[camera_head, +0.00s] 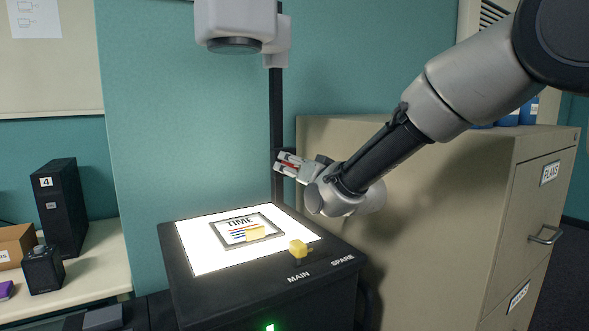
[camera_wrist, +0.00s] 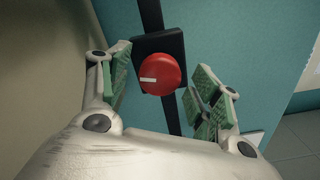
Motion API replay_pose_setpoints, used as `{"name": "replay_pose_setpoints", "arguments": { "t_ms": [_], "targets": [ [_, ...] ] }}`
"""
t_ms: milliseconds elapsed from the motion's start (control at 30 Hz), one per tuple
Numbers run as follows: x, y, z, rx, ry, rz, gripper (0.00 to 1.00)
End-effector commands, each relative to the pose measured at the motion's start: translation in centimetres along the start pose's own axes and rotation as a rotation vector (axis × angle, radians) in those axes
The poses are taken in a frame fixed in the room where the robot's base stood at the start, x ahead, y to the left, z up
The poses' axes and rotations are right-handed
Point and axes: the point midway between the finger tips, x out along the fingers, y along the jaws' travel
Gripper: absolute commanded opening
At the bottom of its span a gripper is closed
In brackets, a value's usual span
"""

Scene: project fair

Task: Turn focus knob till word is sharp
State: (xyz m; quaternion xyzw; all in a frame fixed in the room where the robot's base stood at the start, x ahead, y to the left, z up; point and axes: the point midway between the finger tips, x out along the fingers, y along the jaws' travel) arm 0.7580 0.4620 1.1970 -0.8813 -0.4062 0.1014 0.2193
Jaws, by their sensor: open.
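The red focus knob (camera_wrist: 162,73) sits on a black block on the dark post. A white mark on it points left in the wrist view. My gripper (camera_wrist: 160,88) is open, with green-padded fingers on either side of the knob and visible gaps to it. In the head view my gripper (camera_head: 289,164) is beside the post (camera_head: 277,120), and only a bit of red shows there. The overhead projector (camera_head: 260,290) has a lit white stage (camera_head: 195,250) with a framed slide (camera_head: 270,228) reading "TIME". The projector head (camera_head: 235,25) is above. The projected word is not in view.
A yellow switch (camera_head: 299,248) stands near the "MAIN" label, beside "SPARE". A yellow piece (camera_head: 256,232) lies on the slide. A beige cabinet (camera_head: 430,200) stands close behind my arm. A side table (camera_head: 90,270) at left holds a black binder (camera_head: 60,205).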

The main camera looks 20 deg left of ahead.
Motion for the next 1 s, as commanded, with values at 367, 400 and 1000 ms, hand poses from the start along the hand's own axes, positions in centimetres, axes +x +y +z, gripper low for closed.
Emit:
{"name": "replay_pose_setpoints", "arguments": {
  "t_ms": [367,400,1000],
  "targets": [
    [-6.8,-0.1,-0.1,0.000,0.000,-0.001,0.63],
    [-7.7,0.0,-0.1,0.001,0.001,0.000,0.63],
    [-11.9,0.0,0.0,0.000,0.000,0.000,0.63]
  ]
}}
